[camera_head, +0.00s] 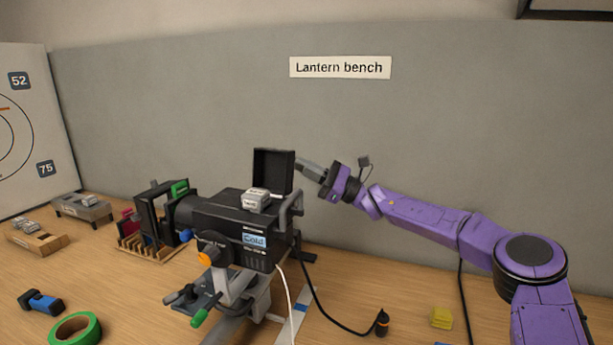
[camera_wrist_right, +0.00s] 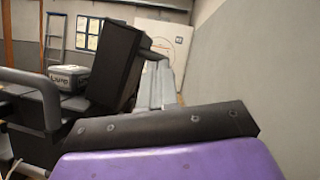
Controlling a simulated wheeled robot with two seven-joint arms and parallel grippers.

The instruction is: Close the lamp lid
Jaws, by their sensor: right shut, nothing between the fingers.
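The black lamp (camera_head: 222,212) stands on a mount in the middle of the bench, with a "Cold" label on its side. Its lamp lid (camera_head: 273,170) stands open, roughly upright at the rear of the lamp top. In the right wrist view the lid (camera_wrist_right: 112,62) rises tilted, left of the fingers. My right gripper (camera_head: 302,165) is shut and empty, its tips close to the lid's right edge; I cannot tell whether they touch. The grey fingers also show in the right wrist view (camera_wrist_right: 155,85), partly behind the lid. My left gripper is out of view.
A small pale labelled block (camera_head: 257,198) sits on the lamp top before the lid. Grey handles (camera_head: 291,208) stand at the lamp's right end. A black cable and a white cable hang there. Green tape (camera_head: 75,330) and a yellow block (camera_head: 442,318) lie on the bench.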

